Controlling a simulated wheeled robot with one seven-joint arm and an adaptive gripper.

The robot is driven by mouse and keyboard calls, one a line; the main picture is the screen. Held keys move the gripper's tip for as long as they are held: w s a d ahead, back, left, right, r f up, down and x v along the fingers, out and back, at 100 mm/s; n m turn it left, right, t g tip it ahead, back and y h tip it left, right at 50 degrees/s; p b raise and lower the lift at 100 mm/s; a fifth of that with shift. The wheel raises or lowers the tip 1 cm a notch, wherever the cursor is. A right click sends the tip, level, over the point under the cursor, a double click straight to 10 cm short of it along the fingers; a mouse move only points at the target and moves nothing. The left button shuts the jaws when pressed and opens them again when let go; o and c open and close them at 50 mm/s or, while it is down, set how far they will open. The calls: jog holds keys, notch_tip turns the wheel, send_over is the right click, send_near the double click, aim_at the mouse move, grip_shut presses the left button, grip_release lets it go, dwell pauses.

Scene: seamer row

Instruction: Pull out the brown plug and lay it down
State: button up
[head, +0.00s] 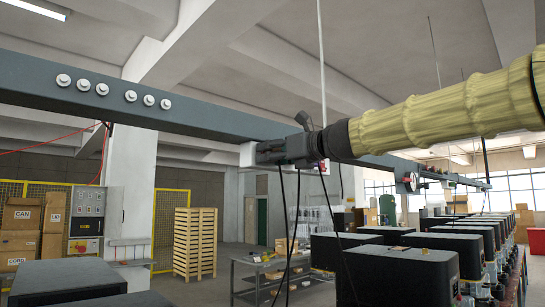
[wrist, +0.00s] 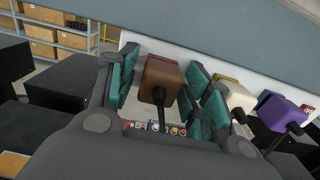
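The brown plug (wrist: 163,78) is a box-shaped plug with a dark cable, in the middle of the wrist view, in line with the other plugs along a white panel (wrist: 207,69). My gripper (wrist: 165,95) has its teal-padded fingers on either side of it, with gaps showing, so it looks open around the plug. I cannot tell whether a pad touches it. How the plug seats in its socket is hidden. In the head view my gripper (head: 290,150) is up at the grey overhead beam, its fingers dark and hard to make out; the brown plug cannot be picked out there.
A cream plug (wrist: 238,98) and a purple plug (wrist: 280,112) sit to the right, close to the right finger. Cables (head: 281,225) hang below the beam (head: 200,112). A workbench (head: 270,264) and black machines (head: 400,277) stand below.

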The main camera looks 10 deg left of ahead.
grip_shut()
jog(key=shift+s+f, duration=0.1)
jog(key=shift+d, duration=0.15)
jog(key=shift+b+v, duration=0.5)
jog(key=shift+v, duration=0.3)
jog(key=shift+s+d, duration=0.1)
jog(key=shift+s+d+b, duration=0.3)
jog(key=shift+d, duration=0.2)
jog(key=shift+s, duration=0.1)
